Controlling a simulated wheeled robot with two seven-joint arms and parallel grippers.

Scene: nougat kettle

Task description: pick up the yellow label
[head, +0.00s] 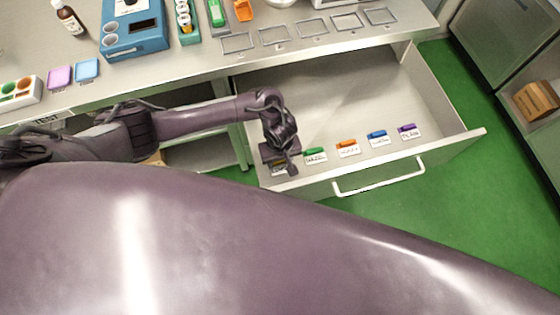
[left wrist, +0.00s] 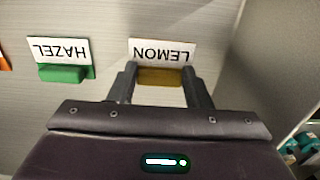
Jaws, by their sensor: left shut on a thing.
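The yellow label is a white card reading LEMON with a dark yellow grip block (left wrist: 160,76), seen in the left wrist view. It is at the left end of a row of labels in the open drawer. My left gripper (left wrist: 158,84) is shut on the yellow block, with one finger on each side of it. In the head view my left gripper (head: 281,165) reaches down into the drawer's front left corner and hides most of the label. My right gripper is not in view.
The open drawer (head: 340,95) also holds green (head: 315,155), orange (head: 347,148), blue (head: 377,139) and purple (head: 408,132) labels near its front wall. The green HAZEL label (left wrist: 62,58) is nearest my gripper. The counter behind carries a blue device (head: 135,38) and empty frames.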

